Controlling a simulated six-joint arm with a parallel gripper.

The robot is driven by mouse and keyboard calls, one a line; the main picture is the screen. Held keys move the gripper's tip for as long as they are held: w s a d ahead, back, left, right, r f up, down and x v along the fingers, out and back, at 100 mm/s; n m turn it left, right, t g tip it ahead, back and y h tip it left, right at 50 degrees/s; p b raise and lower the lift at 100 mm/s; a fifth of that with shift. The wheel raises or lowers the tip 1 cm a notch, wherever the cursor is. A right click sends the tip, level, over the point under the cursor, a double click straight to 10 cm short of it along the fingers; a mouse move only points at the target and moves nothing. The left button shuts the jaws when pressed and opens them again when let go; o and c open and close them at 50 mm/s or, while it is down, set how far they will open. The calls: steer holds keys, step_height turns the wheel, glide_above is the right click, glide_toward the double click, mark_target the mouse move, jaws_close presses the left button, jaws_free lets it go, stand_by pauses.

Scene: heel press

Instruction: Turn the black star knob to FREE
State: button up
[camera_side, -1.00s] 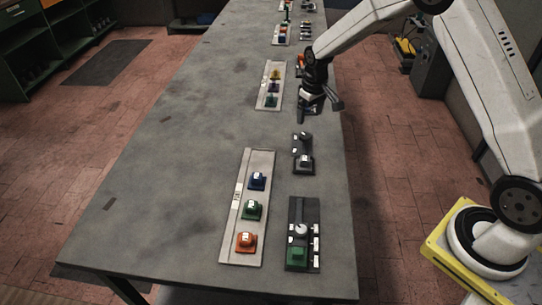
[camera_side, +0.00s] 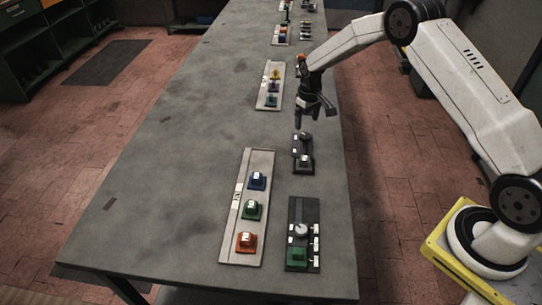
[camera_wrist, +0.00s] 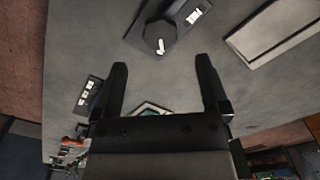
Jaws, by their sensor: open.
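A dark, faceted round knob with a white pointer mark (camera_wrist: 160,40) sits on a dark plate at the top of the wrist view. It looks like the black star knob, though its lobes are unclear. White label marks (camera_wrist: 193,15) lie on the plate beside it; their words are too small to read. In the side view a small dark unit (camera_side: 302,150) on the table's right side seems to carry it. My gripper (camera_side: 308,124) hangs just beyond that unit, above the table. In the wrist view my gripper (camera_wrist: 163,80) has its fingers apart and empty, short of the knob.
A pale strip (camera_side: 246,205) with blue, green and orange blocks lies at the near left. A dark panel (camera_side: 303,235) with a grey dial and green block lies at the near right. More panels line the far end. The table's left half (camera_side: 165,170) is clear.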

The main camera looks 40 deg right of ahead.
mark_target(305, 135)
steer(key=shift+f, duration=2.9)
jaws_close()
